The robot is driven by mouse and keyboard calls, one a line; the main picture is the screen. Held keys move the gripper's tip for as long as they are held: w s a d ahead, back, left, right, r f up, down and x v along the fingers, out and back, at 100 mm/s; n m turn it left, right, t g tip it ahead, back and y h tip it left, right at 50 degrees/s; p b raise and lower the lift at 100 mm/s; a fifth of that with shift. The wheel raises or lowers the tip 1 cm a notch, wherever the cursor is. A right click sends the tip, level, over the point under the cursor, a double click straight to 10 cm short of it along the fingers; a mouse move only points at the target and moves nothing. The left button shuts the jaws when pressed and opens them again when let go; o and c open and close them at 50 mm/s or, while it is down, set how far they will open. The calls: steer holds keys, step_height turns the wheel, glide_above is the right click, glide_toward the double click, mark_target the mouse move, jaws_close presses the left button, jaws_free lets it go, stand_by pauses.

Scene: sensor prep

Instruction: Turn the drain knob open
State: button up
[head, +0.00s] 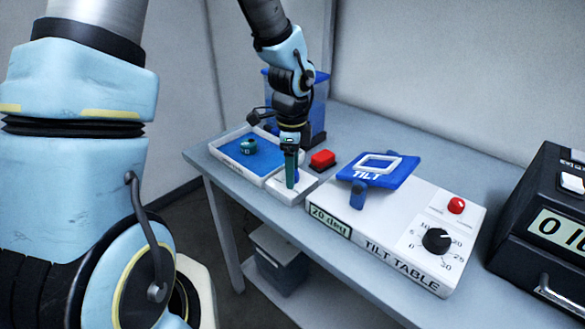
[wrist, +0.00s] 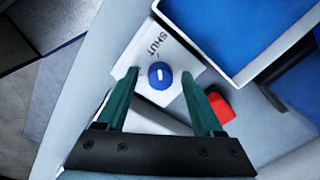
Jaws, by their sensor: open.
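The drain knob (wrist: 160,75) is a round blue knob with a white mark, on a white plate (wrist: 185,50) printed "SHUT". In the wrist view it lies between the fingertips of my gripper (wrist: 160,78), which are apart with one on each side. Contact with the knob cannot be told. In the head view my gripper (head: 291,180) points down over the plate, and the knob (head: 296,176) is mostly hidden behind the fingers.
A white tray with a blue bottom (head: 227,149) holding a small teal item (head: 249,146) stands left of the plate. A red block (head: 322,159) sits close on the right. Further right are the tilt table (head: 393,240) and a black display box (head: 545,235).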

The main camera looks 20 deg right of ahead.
jaws_close()
stand_by(0.5)
